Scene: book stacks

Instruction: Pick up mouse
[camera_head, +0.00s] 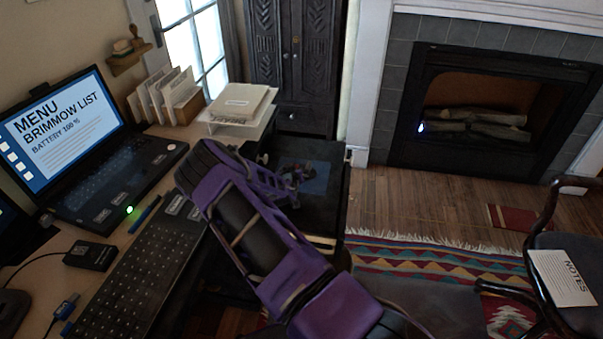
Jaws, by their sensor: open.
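My purple arm reaches up from the lower middle of the head view and bends near the desk. My gripper (294,178) is small and dark beyond the bend, above a black surface. It is open, and I see nothing held in it. I cannot pick out the mouse with certainty. A rounded dark object (12,308) at the lower left edge of the desk may be it, but it is cut off by the frame. My gripper is well to the right of that object, apart from it.
The desk holds a laptop (78,140), a black keyboard (140,268), a small black box (90,255) with a cable, and a blue USB plug (66,305). Upright folders (165,95) and a book stack (238,103) stand behind. A chair (575,255) bearing notes is at right.

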